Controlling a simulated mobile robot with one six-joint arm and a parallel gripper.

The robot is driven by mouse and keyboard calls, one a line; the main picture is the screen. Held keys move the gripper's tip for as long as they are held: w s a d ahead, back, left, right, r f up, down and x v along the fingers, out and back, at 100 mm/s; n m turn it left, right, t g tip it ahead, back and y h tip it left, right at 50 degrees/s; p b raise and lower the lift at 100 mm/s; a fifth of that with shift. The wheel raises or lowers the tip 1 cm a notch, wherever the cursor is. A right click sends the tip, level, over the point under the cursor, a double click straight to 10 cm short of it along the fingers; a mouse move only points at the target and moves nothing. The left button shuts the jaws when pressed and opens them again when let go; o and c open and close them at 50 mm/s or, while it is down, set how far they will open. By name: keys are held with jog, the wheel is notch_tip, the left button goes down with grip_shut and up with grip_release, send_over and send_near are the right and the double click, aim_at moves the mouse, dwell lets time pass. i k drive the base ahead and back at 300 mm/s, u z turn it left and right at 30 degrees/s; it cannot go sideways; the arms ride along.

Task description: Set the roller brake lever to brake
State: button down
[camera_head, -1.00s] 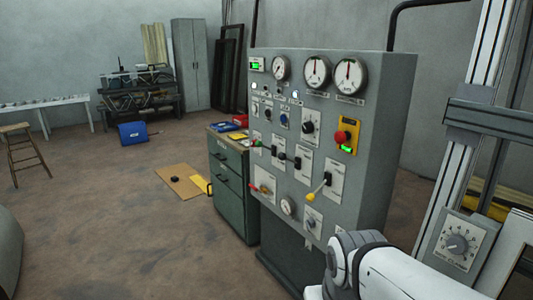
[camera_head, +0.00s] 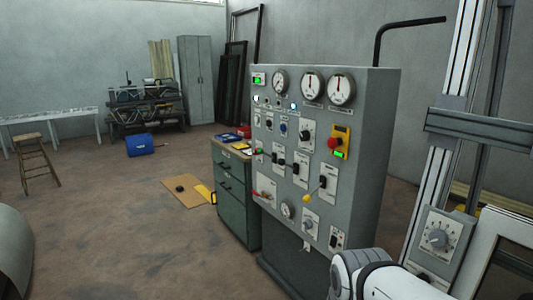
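A grey control panel (camera_head: 372,150) stands right of the middle, with gauges, knobs, switches and levers on its face. A lever with a yellow knob (camera_head: 306,198) sticks out and down from a white plate on the lower right of the face. A lever with a red end (camera_head: 256,193) sits on a plate at the lower left. The labels are too small to read, so I cannot tell which one is the roller brake lever. My white arm shows at the bottom right, below the panel; my gripper is out of view.
A red stop button (camera_head: 334,142) sits on a yellow plate on the panel. A green drawer cabinet (camera_head: 233,190) stands left of it. A metal frame with a dial (camera_head: 438,239) stands close on the right. The floor (camera_head: 140,235) at the left is mostly open.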

aim_at(281, 162)
jog(key=u, duration=0.25)
jog(key=i, duration=1.75)
jog(key=z, duration=0.35)
jog(key=k, duration=0.9)
jog(key=z, duration=0.15)
jog(key=i, duration=0.9)
jog(key=u, duration=0.05)
